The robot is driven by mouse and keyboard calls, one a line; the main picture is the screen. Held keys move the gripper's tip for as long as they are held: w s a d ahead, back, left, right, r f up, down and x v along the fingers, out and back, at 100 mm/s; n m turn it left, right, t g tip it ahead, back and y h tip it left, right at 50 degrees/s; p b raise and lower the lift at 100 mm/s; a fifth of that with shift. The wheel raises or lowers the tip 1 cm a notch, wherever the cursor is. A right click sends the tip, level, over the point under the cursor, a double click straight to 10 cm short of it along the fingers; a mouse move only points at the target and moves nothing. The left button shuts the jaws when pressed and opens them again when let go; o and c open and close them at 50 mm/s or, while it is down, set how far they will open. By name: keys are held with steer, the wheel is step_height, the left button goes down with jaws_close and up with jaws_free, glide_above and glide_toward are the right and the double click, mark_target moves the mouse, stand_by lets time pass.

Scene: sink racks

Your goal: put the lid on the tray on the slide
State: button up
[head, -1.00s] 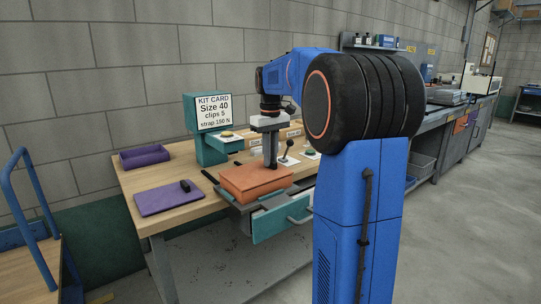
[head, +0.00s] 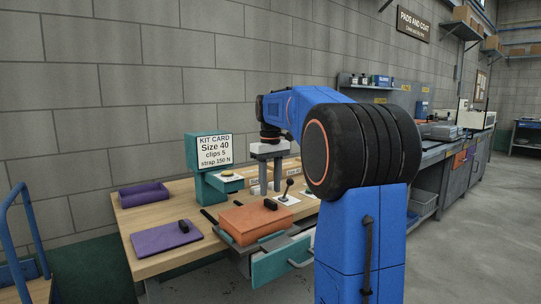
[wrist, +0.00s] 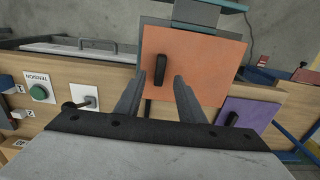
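The orange lid (head: 250,219) with its black handle (head: 271,204) sits on top of the orange tray (head: 252,234), which stands on the grey slide (head: 216,231) at the table's front. In the wrist view the lid (wrist: 205,62) looks flat, with the handle (wrist: 160,62) upright on it. The lid hides the tray's inside. My gripper (head: 264,192) is above and behind the lid, apart from it. In the wrist view its fingers (wrist: 161,82) are spread and empty, with the handle just beyond and between the tips.
A purple lid (head: 160,239) with a black handle lies on the table at left, and a purple tray (head: 144,195) stands behind it. The kit card stand (head: 208,170) and a lever (head: 287,190) are close to my gripper. A teal drawer (head: 280,262) is open below the slide.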

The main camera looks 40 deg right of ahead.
step_height(320, 180, up, 13)
steer(key=shift+r, duration=0.15)
stand_by(0.7)
steer(key=s+a+f+t, duration=0.3)
steer(key=s+a+f, duration=1.6)
steer(key=s, duration=0.2)
steer(key=s+a+f+t, duration=0.1)
steer(key=s+a+f, duration=0.2)
steer(key=s+f, duration=0.6)
step_height(320, 180, down, 4)
steer(key=shift+s+t, duration=0.25)
steer(key=shift+t, duration=0.15)
